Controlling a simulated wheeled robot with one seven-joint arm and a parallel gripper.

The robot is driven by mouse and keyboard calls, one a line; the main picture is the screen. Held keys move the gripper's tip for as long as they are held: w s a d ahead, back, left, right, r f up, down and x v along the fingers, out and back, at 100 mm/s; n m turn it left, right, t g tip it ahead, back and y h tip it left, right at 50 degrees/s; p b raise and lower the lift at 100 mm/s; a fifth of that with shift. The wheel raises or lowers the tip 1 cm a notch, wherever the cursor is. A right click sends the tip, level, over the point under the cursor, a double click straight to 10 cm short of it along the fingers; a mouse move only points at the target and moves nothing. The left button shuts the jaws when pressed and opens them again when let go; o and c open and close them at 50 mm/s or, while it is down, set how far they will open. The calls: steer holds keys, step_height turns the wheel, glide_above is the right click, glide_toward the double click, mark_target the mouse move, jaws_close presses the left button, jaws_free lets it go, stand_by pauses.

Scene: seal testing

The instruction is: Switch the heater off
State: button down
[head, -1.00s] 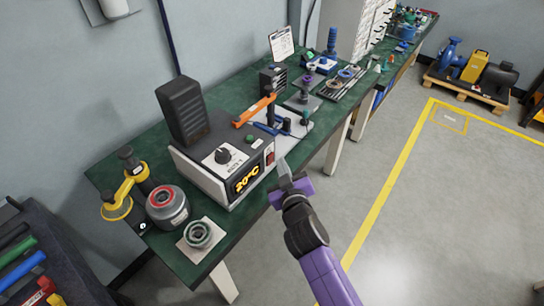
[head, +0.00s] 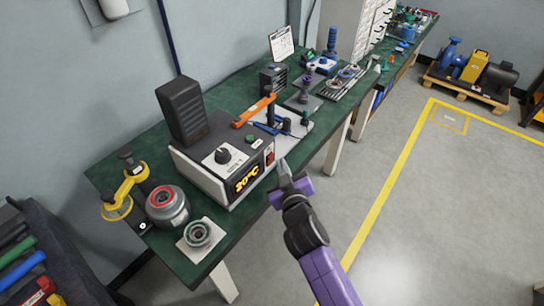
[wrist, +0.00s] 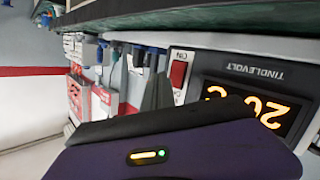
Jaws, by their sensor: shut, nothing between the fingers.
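The heater (head: 205,170) is a grey and white box with a black upright part at its back. It stands near the front edge of the green bench. Its front has an orange lit display (head: 246,178) reading about 20°C. The red rocker switch (head: 270,157) is right of the display. In the wrist view the red switch (wrist: 178,75) is upside down beside an "ON" label, next to the display (wrist: 250,108). I cannot tell which way it is pressed. My gripper (head: 284,168) is shut and empty, just in front of the switch side; contact is not clear.
A black knob (head: 223,155) and a green button (head: 250,139) are on the heater's top. A red-grey canister (head: 167,205) and a ring on a white square (head: 199,235) are left.

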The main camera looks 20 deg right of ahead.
steer(key=shift+w+a, duration=0.1)
steer(key=shift+w, duration=0.05)
steer(key=shift+w+a+b, duration=0.15)
steer(key=shift+w+b, duration=0.05)
steer(key=shift+b, duration=0.1)
steer(key=shift+w+a+r, duration=0.1)
steer(key=shift+w+a, duration=0.05)
steer(key=shift+w, duration=0.1)
stand_by(0.5)
steer(key=shift+s, duration=0.15)
stand_by(0.3)
steer(key=shift+s+d, duration=0.4)
steer(key=shift+s, duration=0.05)
steer(key=s+d, duration=0.1)
steer(key=s+d+p, duration=0.2)
steer(key=s, duration=0.1)
steer(key=shift+f, duration=0.4)
stand_by(0.5)
